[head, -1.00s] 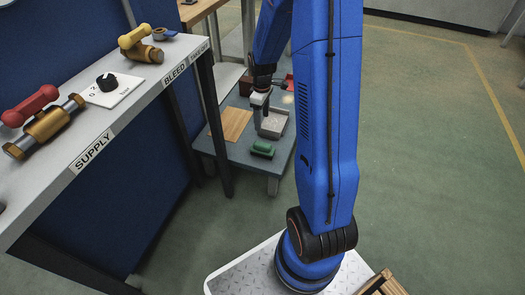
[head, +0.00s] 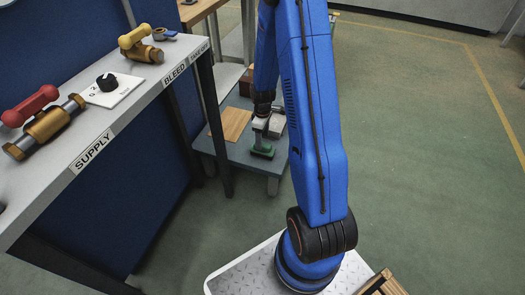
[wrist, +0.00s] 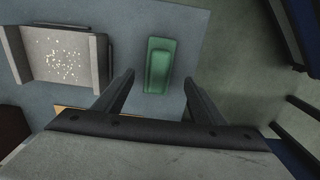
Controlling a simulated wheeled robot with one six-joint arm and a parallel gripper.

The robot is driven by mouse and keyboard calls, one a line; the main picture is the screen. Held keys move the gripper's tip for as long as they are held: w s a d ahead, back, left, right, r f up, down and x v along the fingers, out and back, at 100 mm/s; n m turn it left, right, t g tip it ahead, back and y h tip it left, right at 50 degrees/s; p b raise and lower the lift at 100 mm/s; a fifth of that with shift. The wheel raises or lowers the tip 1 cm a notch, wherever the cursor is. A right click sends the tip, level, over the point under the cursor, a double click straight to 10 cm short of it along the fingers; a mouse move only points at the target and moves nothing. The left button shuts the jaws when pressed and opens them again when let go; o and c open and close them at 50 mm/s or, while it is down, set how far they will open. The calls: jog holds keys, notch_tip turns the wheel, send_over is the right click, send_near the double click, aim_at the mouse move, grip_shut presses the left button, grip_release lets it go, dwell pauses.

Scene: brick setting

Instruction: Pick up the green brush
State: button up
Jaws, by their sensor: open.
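The green brush (head: 262,150) lies on the low blue-grey table near its front edge. It also shows in the wrist view (wrist: 158,66) as a green block with a raised handle, ahead of my fingers. My gripper (head: 261,138) is just above the brush in the head view and hides part of it. In the wrist view my gripper (wrist: 158,92) is open, with one finger to each side of the brush's line and nothing between them. I cannot tell the exact height gap.
A grey dustpan (wrist: 66,58) with pale specks lies left of the brush in the wrist view. A wooden board (head: 234,124) lies on the low table (head: 232,152). A bench (head: 130,95) with valves stands close on the left.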

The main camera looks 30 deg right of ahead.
aim_at(263, 144)
jog(key=shift+w+f, duration=0.15)
jog(key=shift+f, duration=2.8)
jog(key=c, duration=1.2)
jog(key=shift+c, duration=0.2)
jog(key=shift+r, duration=0.2)
notch_tip(263, 144, up, 10)
jog(key=shift+f, duration=0.15)
jog(key=o, duration=0.5)
jog(key=shift+c, duration=1.4)
jog(key=shift+d, duration=0.15)
